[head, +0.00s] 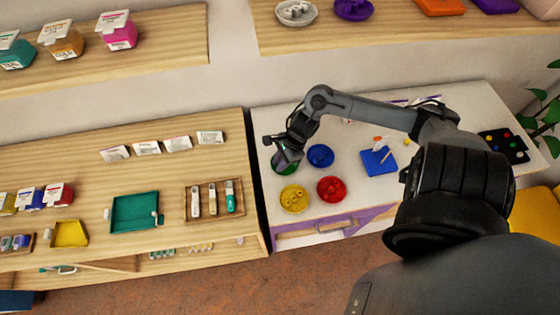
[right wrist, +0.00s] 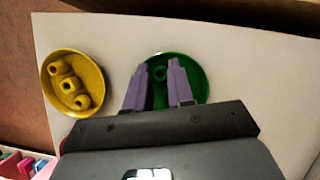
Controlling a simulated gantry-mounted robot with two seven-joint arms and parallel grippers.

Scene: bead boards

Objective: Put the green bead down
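The green dish (head: 279,168) is on the white table, mostly covered by my right gripper (head: 288,158) in the head view. In the right wrist view my right gripper (right wrist: 160,72) has its two fingers apart over the green dish (right wrist: 202,75). A green bead (right wrist: 159,74) shows between the fingertips, low in the dish, with gaps to both fingers. It looks free of them. My left gripper is not in view.
A yellow dish (head: 293,199) with several yellow beads, a red dish (head: 331,189) and a blue dish (head: 320,155) stand close by. A blue tray (head: 380,162) and a black bead board (head: 512,152) lie to the right. The table's left edge is near.

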